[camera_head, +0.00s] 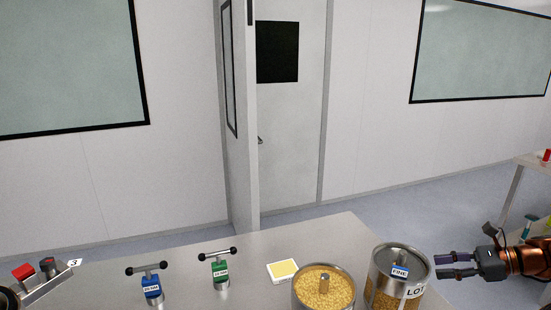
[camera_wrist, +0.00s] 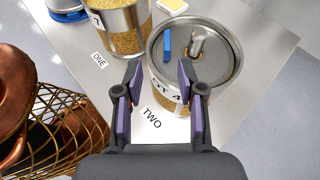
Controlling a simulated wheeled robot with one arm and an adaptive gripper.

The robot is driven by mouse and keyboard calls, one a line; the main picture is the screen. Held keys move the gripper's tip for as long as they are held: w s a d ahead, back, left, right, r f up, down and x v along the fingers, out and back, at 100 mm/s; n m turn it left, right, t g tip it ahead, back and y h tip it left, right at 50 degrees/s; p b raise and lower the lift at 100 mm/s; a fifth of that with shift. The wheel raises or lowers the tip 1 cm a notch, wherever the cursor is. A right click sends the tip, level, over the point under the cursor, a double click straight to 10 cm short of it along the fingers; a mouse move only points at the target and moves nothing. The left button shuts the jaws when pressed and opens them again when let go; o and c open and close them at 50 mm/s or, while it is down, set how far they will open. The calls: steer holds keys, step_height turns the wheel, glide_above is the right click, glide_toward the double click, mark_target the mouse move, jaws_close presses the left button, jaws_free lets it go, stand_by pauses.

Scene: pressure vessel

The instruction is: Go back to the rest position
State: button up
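My gripper (camera_head: 438,265) is at the right of the table in the head view, with its two fingers apart and nothing between them. It also shows in the wrist view (camera_wrist: 161,72). It points at a lidded metal vessel (camera_head: 385,292) of yellow grains, marked LOT and FINE, just left of the fingertips in the head view. In the wrist view the same vessel (camera_wrist: 169,84) lies ahead, with a mesh lid, a central knob and a blue tag. I cannot tell whether the fingers touch it.
An open vessel of grains (camera_head: 325,292) stands beside it on the grey table (camera_head: 240,265). A yellow-topped pad (camera_head: 283,270), a green T-handled piece (camera_head: 220,272) and a blue one (camera_head: 152,285) stand farther left. A copper-coloured body with brass mesh (camera_wrist: 60,125) is close at left in the wrist view.

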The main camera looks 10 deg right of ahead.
steer(key=s+a+r+n+g+h, duration=0.15)
steer(key=a+n, duration=0.25)
steer(key=a, duration=0.5)
steer(key=s+a+r+n+g, duration=0.1)
steer(key=s+a+n+g, duration=0.2)
steer(key=a, duration=0.5)
steer(key=s+a+r+n+g+h, duration=0.1)
steer(key=s+a+n+g, duration=0.2)
steer(key=a, duration=0.6)
steer(key=s+a+f+n+g+h, duration=0.15)
steer(key=s+a+n+h, duration=0.25)
steer(key=s+a+n, duration=0.4)
steer(key=s+d+f+n+h, duration=0.1)
steer(key=s+d+n+h, duration=0.1)
steer(key=s, duration=0.4)
steer(key=s+d+f+n+h, duration=0.2)
steer(key=s+n+h, duration=0.1)
steer(key=s, duration=0.3)
steer(key=shift+s+d+n+t, duration=0.15)
steer(key=shift+s+n+t, duration=0.1)
steer(key=shift+n+t, duration=0.05)
